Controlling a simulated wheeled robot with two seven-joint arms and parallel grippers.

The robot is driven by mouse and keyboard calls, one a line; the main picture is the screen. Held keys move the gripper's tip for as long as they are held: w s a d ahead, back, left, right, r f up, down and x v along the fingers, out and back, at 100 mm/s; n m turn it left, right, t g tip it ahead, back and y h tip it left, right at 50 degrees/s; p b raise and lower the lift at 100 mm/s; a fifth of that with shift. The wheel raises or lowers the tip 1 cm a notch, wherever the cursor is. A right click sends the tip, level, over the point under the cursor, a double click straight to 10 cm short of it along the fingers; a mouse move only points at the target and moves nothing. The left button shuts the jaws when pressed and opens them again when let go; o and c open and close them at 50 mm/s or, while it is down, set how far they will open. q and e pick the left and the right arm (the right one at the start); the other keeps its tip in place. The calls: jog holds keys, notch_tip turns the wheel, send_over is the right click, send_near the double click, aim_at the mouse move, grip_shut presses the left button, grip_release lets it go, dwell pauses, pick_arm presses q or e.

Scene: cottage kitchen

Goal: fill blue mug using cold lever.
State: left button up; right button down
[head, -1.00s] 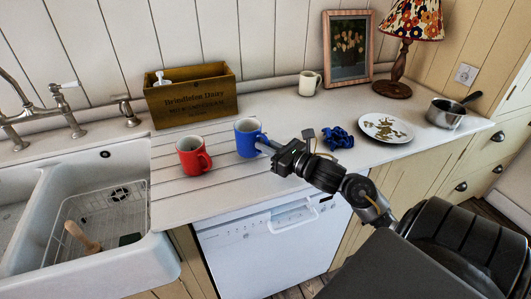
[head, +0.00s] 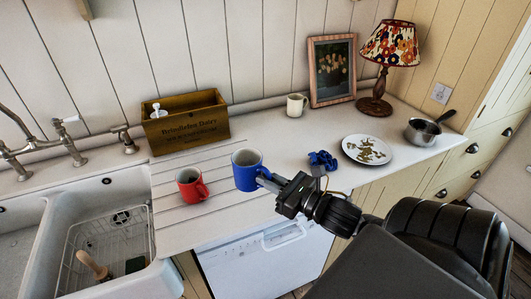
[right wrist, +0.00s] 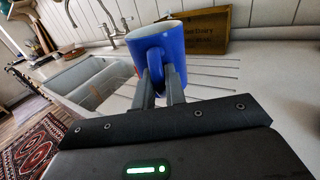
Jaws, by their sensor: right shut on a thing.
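The blue mug (head: 246,172) is upright at the edge of the ribbed draining area, and it appears raised a little above the counter. My right gripper (head: 266,178) is shut on its handle from the right. In the right wrist view the two fingers pinch the handle of the blue mug (right wrist: 172,45). The tap (head: 35,148) stands behind the sink at the far left, with a white-tipped lever (head: 70,120) on its right side. I cannot tell which lever is cold. The mug's inside shows only in part. My left gripper is out of view.
A red mug (head: 189,186) stands just left of the blue one. A wooden box (head: 187,125) is behind them. The white sink (head: 160,265) holds a wire rack (head: 75,250) and brush. A blue cloth (head: 322,160), plate (head: 350,152) and saucepan (head: 422,131) are right.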

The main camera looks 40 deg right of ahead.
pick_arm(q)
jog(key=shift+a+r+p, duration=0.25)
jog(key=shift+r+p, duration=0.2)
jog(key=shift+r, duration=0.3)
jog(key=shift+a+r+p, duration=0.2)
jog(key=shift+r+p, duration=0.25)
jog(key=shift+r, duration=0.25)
pick_arm(e)
jog(key=shift+s+a+r, duration=0.25)
jog(key=shift+s+r, duration=0.05)
jog(key=shift+s, duration=0.2)
jog(key=shift+s+a+r, duration=0.25)
jog(key=shift+s, duration=0.25)
